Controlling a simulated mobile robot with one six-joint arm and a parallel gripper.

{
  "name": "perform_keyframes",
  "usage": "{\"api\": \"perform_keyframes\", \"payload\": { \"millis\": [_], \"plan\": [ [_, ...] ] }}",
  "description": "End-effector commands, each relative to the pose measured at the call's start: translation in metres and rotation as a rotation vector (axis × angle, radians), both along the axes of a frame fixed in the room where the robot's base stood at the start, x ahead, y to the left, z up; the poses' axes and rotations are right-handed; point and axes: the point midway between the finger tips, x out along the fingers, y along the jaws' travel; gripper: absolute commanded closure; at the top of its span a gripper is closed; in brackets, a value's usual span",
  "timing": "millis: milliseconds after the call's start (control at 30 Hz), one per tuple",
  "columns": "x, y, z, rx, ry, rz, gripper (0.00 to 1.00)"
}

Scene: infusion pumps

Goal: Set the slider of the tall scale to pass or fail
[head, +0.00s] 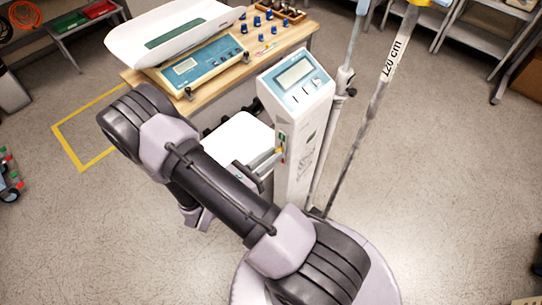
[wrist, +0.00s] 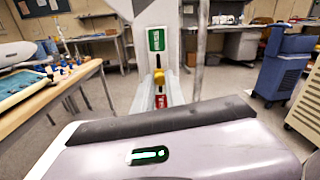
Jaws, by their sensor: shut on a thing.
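The tall scale (head: 296,100) stands upright in the head view, with a grey display on its tilted head. In the wrist view its column (wrist: 153,15) carries a green label (wrist: 156,40) above and a red label (wrist: 161,101) below. A dark slot runs down between them. The yellow slider knob (wrist: 159,76) sits on this slot, below its middle and nearer the red label. My gripper (head: 277,157) reaches the scale's side from the left. Its fingers (wrist: 160,88) are shut on the knob, one on each side. The label writing is too small to read.
A wooden table (head: 209,89) with a baby scale (head: 195,62) and several blue pieces stands behind on the left. A pole marked 120 cm (head: 377,88) rises right of the tall scale. A blue cart (wrist: 283,70) stands at the right.

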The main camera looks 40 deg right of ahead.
Motion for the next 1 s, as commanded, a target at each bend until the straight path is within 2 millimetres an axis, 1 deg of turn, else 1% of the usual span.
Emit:
{"api": "perform_keyframes", "payload": {
  "millis": [333, 367, 533, 600, 867, 900, 1000],
  "plan": [
    [0.0, 0.0, 0.003, 0.0, 0.0, -0.001, 1.0],
    [0.0, 0.0, 0.005, 0.0, 0.0, -0.001, 1.0],
    [0.0, 0.0, 0.034, 0.0, 0.0, -0.001, 1.0],
    [0.0, 0.0, 0.042, 0.0, 0.0, -0.001, 1.0],
    [-0.001, 0.0, 0.039, -0.001, -0.001, -0.002, 1.0],
    [-0.001, 0.0, 0.038, -0.001, 0.0, -0.002, 0.78],
    [0.0, 0.0, 0.038, -0.001, 0.0, -0.001, 0.62]
  ]
}}
